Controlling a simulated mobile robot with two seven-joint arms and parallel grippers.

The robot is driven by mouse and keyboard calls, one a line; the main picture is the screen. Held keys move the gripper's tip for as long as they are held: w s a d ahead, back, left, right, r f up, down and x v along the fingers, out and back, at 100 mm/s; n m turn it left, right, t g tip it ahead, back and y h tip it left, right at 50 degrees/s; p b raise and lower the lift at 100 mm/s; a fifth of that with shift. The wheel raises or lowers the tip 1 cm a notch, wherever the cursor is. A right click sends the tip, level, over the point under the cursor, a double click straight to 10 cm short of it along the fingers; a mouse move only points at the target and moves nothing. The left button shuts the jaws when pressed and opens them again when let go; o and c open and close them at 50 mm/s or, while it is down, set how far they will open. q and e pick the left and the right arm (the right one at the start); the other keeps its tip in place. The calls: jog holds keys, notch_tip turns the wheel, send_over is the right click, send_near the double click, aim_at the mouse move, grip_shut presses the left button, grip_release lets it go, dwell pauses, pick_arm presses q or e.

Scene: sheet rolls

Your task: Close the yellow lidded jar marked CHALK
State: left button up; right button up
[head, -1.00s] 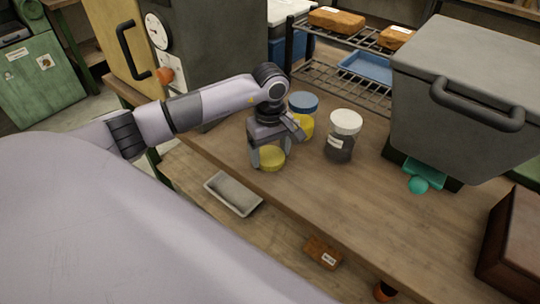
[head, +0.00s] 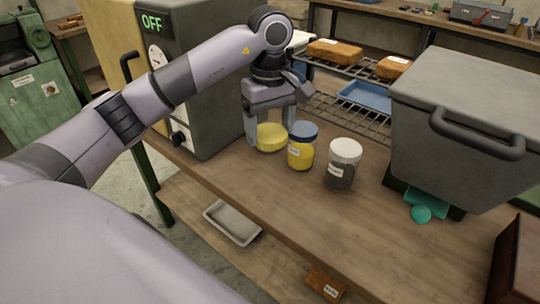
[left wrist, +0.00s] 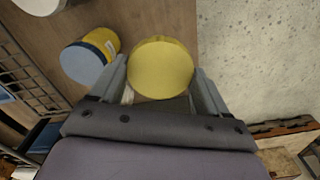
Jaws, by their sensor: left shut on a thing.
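My left gripper (head: 268,140) is shut on a round yellow lid (head: 271,136), held with its flat top up. In the left wrist view the yellow lid (left wrist: 160,68) sits between the two fingers. My right gripper is not in view.
A dark jar with a white lid (head: 343,164) stands to the right on the wooden bench (head: 300,215). A big grey bin (head: 465,110) is further right. A grey machine (head: 205,90) with an OFF display stands behind the arm.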

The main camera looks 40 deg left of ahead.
aim_at(270, 132)
pick_arm(q)
jog(key=shift+r+p, duration=0.35)
jog(key=shift+r, duration=1.85)
